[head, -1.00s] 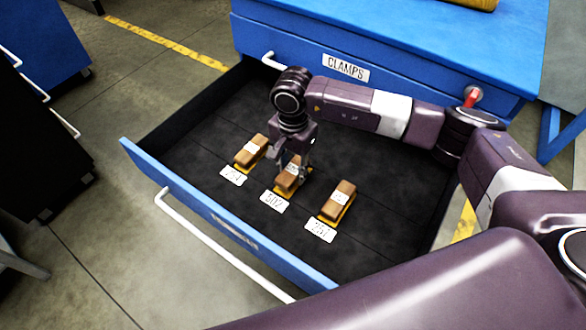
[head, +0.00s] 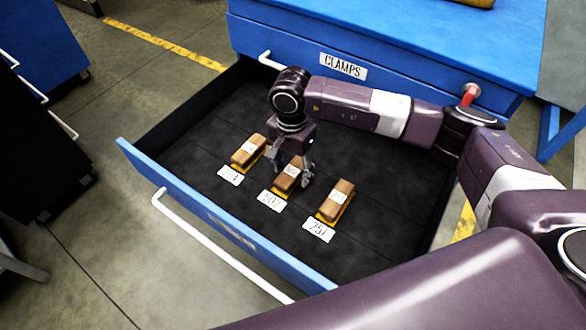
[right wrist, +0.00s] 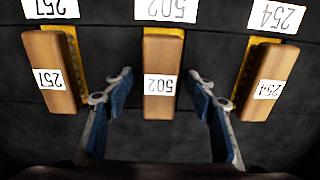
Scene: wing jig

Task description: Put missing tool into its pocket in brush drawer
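The open drawer (head: 394,238) has a black lining and holds three wooden brush blocks on yellow pockets, each with a white label card. The middle block, marked 502 (head: 287,177), lies in its pocket by the 502 card; it also shows in the right wrist view (right wrist: 160,55). Block 254 (head: 248,150) lies to its left and block 257 (head: 338,199) to its right. My right gripper (head: 296,178) is over the middle block; in the right wrist view (right wrist: 160,100) its fingers are spread on either side of the block, apart from it. My left gripper is not in view.
A blue cabinet with a drawer labelled CLAMPS (head: 343,66) stands behind the open drawer. The drawer front has a white handle (head: 215,245). A dark cabinet (head: 40,150) stands at the left. The drawer's far part is clear.

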